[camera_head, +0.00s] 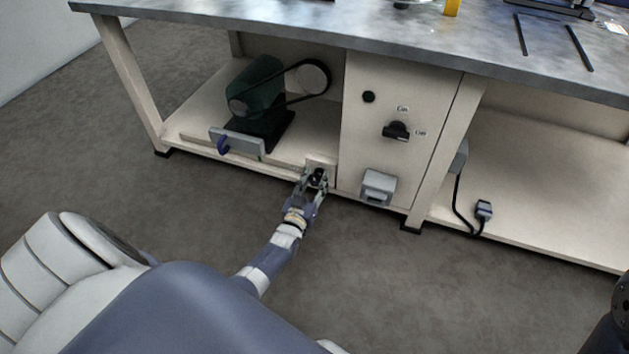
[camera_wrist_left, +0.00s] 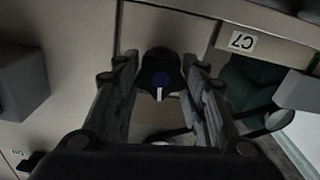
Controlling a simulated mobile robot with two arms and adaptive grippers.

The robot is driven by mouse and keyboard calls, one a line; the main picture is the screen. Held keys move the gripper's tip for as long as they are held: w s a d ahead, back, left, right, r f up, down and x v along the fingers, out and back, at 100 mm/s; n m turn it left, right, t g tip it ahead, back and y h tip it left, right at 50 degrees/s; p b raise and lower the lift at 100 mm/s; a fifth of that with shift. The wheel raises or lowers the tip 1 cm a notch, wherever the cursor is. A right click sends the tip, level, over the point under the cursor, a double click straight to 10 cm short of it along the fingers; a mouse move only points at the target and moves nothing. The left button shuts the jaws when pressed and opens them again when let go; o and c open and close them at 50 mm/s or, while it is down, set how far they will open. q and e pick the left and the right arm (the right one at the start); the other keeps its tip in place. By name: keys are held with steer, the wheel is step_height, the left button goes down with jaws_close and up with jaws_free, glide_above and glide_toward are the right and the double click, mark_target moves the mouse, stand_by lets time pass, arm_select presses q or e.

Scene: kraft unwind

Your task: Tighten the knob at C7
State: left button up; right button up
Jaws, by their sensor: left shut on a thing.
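The knob (camera_wrist_left: 160,68) at C7 is dark with a blue round centre and a white pointer line. In the left wrist view it sits between the two fingers of my left gripper (camera_head: 316,180), which is shut on it. A white label (camera_wrist_left: 242,41) reading C7 is on the panel to the right of the knob in that view. In the head view the gripper is low at the front of the bench, by a small pale plate, and largely hides the knob. My right gripper is out of view.
A black rotary switch (camera_head: 397,130) and a grey box (camera_head: 378,187) are on the cabinet front. The floor before the bench is clear.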

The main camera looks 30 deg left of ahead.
arm_select(q)
steer(key=shift+s+f+m, duration=0.15)
steer(key=shift+s+m, duration=0.05)
steer(key=shift+m, duration=0.4)
steer(key=shift+d, duration=0.1)
steer(key=o, duration=1.1)
steer(key=shift+w+r, duration=0.1)
steer(key=shift+r, duration=0.1)
steer(key=shift+r, duration=0.1)
step_height(320, 180, up, 10)
steer(key=shift+f, duration=0.2)
